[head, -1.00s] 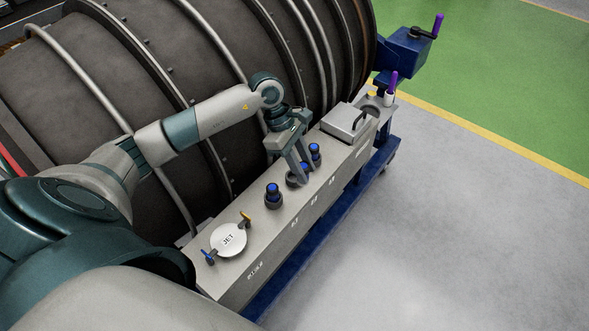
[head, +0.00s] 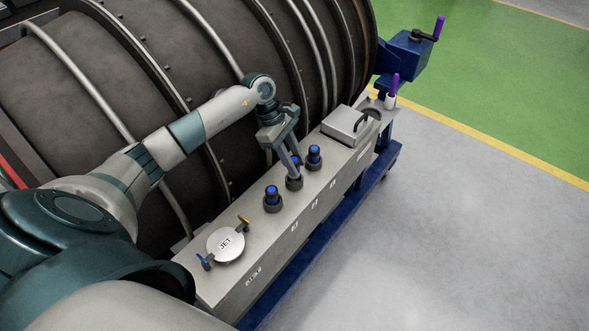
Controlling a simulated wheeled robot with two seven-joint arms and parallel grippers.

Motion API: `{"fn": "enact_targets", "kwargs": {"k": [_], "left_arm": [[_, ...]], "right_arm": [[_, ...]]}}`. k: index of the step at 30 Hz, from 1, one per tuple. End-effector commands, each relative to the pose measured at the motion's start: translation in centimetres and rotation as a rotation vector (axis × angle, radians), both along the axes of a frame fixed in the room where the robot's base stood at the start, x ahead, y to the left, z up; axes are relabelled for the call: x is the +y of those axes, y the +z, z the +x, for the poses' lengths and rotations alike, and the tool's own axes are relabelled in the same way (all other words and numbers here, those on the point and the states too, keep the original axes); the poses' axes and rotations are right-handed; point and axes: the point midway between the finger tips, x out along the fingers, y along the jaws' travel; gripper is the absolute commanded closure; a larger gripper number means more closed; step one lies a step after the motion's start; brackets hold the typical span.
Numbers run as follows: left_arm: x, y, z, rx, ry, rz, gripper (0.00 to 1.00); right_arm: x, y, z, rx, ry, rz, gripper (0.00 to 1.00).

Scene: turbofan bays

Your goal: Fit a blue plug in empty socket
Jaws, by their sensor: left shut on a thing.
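My left gripper (head: 292,168) reaches down over the middle of the grey bench beside the engine. It is shut on a blue plug (head: 296,160), mostly hidden by the fingers. Directly below is the middle dark socket ring (head: 294,184); I cannot tell whether the plug is inside it or just above. A second blue plug (head: 271,191) stands upright in the near socket ring (head: 272,204). A third blue plug (head: 314,150) stands upright in the far socket ring (head: 314,163). My right gripper is not in view.
A round white JET cover (head: 226,245) with blue and yellow handles is on the bench's near end. A grey box with a dark handle (head: 346,124) and a white holder with a purple handle (head: 391,98) are at its far end. The dark engine casing (head: 190,60) rises behind.

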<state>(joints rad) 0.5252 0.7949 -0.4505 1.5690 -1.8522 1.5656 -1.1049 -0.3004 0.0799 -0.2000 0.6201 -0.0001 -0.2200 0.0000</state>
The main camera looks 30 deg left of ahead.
Motion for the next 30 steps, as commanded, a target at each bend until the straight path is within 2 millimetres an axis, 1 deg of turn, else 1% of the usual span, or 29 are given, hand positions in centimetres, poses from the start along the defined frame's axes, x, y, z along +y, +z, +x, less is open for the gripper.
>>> {"fn": "enact_targets", "kwargs": {"k": [1, 3, 7, 17, 22, 23, 24, 25, 30], "left_arm": [[-0.1, -0.8, -0.1, 0.002, 0.0, -0.002, 0.97], [-0.1, -1.7, -0.1, 0.003, 0.002, -0.003, 0.97], [-0.1, -3.1, -0.1, 0.002, 0.0, -0.001, 0.97], [0.0, -3.3, 0.0, 0.0, 0.001, -0.001, 0.97], [0.0, -3.7, 0.0, 0.0, 0.0, 0.0, 0.97], [0.0, -3.7, 0.0, 0.001, 0.0, 0.0, 0.7], [0.0, -3.6, 0.0, 0.001, 0.0, 0.0, 0.61], [0.0, -3.6, 0.0, 0.001, 0.0, 0.0, 0.54], [0.0, -3.6, 0.0, 0.001, 0.0, 0.0, 0.54]], "right_arm": [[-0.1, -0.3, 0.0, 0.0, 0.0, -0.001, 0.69], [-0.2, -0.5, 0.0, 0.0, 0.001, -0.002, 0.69], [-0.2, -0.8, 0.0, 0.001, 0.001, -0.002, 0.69], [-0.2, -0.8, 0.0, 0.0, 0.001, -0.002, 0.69], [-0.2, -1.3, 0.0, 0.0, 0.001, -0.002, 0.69], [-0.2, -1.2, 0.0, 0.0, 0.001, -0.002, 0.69], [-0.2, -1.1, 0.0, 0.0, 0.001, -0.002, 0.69], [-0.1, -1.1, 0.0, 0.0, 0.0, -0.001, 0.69], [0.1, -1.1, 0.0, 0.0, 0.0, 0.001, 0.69]]}}
